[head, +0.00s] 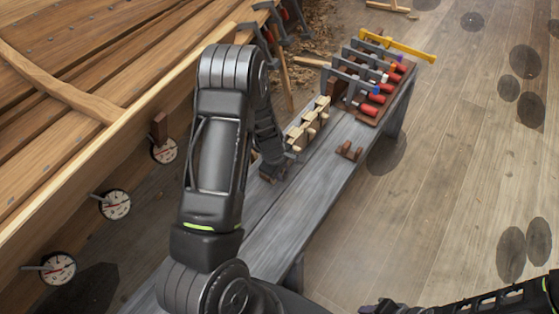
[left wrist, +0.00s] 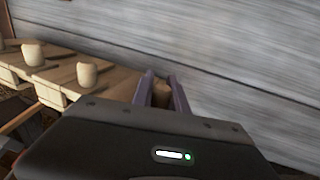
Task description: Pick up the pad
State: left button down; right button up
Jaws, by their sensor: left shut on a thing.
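My left gripper (head: 272,174) is low over the grey bench, beside a wooden rack of pegs. In the left wrist view its two purple-grey fingers (left wrist: 161,92) are shut on a small brown block, which looks like the pad (left wrist: 161,94). The fingers and wrist housing hide most of it. In the head view my forearm and hand hide the pad. I cannot tell whether it still touches the bench. My right gripper (head: 372,308) shows only in part at the bottom edge, and its jaws are unclear.
The bench (head: 325,130) carries the peg rack (head: 308,124), a small brown piece (head: 349,151) and a rack of red-handled clamps with a yellow bar (head: 398,46). The planked hull (head: 60,60) with several dials (head: 115,204) stands left.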

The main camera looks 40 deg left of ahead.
pick_arm(q)
jog(key=shift+r, duration=0.1)
dwell(0.3)
jog(key=shift+d+r, duration=0.25)
jog(key=shift+r, duration=0.1)
jog(key=r, duration=0.2)
jog(key=r+p, duration=0.1)
jog(key=r, duration=0.3)
jog(key=shift+d+r, duration=0.2)
jog(key=shift+d, duration=0.05)
jog(key=d+p, duration=0.1)
jog(key=d, duration=1.8)
jog(key=shift+w+f, duration=0.15)
jog(key=shift+w, duration=0.1)
